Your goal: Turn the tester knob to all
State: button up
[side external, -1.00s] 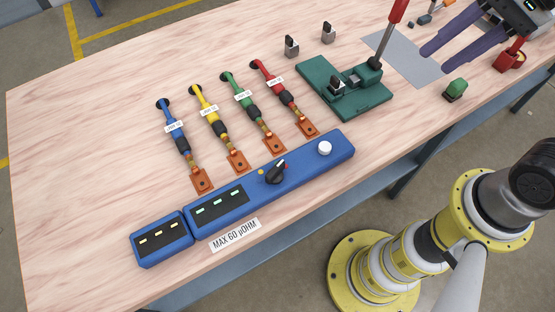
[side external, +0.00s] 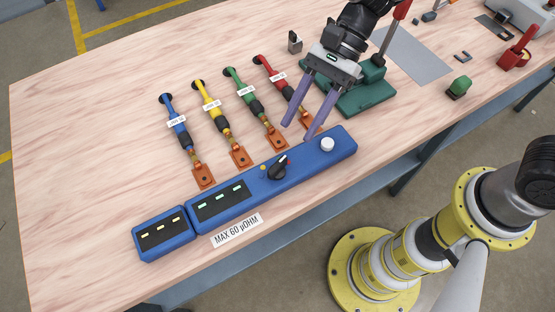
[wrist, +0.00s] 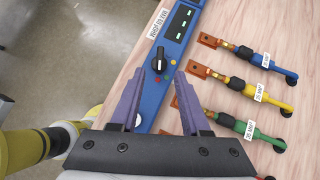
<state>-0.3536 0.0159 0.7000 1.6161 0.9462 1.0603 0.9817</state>
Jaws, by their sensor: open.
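The blue tester (side external: 313,159) lies along the front of the table. Its black knob (side external: 277,171) has a pale pointer mark and sits near the middle, with small coloured dots around it. The knob also shows in the wrist view (wrist: 159,60), just beyond my fingertips. My gripper (side external: 297,132) is open and empty, with its purple fingers pointing down above the table behind the tester's right part. In the wrist view my gripper (wrist: 157,78) has its fingers spread on either side below the knob, apart from it. A white button (side external: 327,144) is on the tester's right end.
Blue (side external: 180,135), yellow (side external: 216,122), green (side external: 247,103) and red (side external: 284,88) cable leads with copper lugs lie behind the tester. A green fixture (side external: 365,98) stands behind my gripper. A small display unit (side external: 164,234) and label (side external: 237,230) are at the front left.

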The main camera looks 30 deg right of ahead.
aim_at(278, 164)
jog(key=x, duration=0.9)
jog(key=shift+s+a+f, duration=0.1)
jog(key=shift+a+f, duration=0.05)
grip_shut()
